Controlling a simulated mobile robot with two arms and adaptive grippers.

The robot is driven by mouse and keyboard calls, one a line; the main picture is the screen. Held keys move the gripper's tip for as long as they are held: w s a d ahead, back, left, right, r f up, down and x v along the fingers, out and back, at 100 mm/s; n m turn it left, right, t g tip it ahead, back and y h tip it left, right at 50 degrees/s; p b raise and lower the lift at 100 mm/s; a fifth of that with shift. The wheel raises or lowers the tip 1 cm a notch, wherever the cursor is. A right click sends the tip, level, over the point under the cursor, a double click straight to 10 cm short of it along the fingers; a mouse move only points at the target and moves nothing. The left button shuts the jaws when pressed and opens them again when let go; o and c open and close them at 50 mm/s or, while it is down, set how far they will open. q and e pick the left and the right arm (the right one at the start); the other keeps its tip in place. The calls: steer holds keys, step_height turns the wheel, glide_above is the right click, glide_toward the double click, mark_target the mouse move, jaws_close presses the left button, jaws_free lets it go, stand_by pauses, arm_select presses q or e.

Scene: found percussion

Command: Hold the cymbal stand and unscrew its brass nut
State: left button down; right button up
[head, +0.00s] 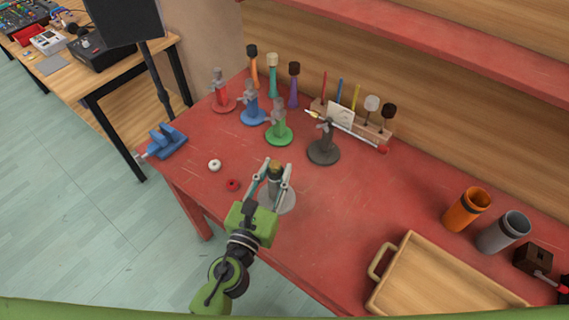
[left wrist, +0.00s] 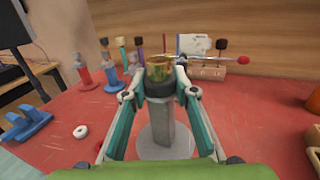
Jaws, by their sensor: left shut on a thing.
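The cymbal stand has a grey post and a round grey base (head: 284,202), and stands upright on the red table. The brass nut (head: 275,170) sits at its top, and it also shows in the left wrist view (left wrist: 160,69). The post (left wrist: 166,125) shows between my fingers there. My left gripper (head: 278,168) is shut on the stand's top end, with a fingertip on each side. I cannot tell exactly where the pads meet the post or the nut. My right gripper is out of view.
A dark grey stand (head: 323,152) and a green stand (head: 279,135) are behind. A white ring (head: 214,165) and a red ring (head: 232,185) lie to the left, near a blue vise-like block (head: 166,142). A wooden tray (head: 440,284) is at right.

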arm_select(q)
steer(key=s+a+r, duration=0.4)
steer(key=s+a, duration=0.1)
steer(key=s, duration=0.2)
steer(key=s+a+f+n+y+b, duration=0.2)
steer(key=s+a+y+b, duration=0.15)
steer(key=a, duration=0.25)
steer(key=s+a+f+n+y+b, duration=0.1)
steer(key=s+a+n+y+b, duration=0.1)
steer(key=a+b, duration=0.25)
steer(key=w+d+m+g+h, duration=0.2)
steer(key=w+d+m+h, duration=0.1)
steer(key=d+h, duration=0.3)
steer(key=w+d+r+m+g+h, duration=0.1)
steer(key=w+d+m+h, duration=0.2)
steer(key=d+m+h, duration=0.2)
steer(key=shift+w+d+m+g+h, duration=0.3)
steer(key=shift+d+m+g+h, duration=0.15)
steer(key=shift+d, duration=0.7)
steer(key=shift+f, duration=0.1)
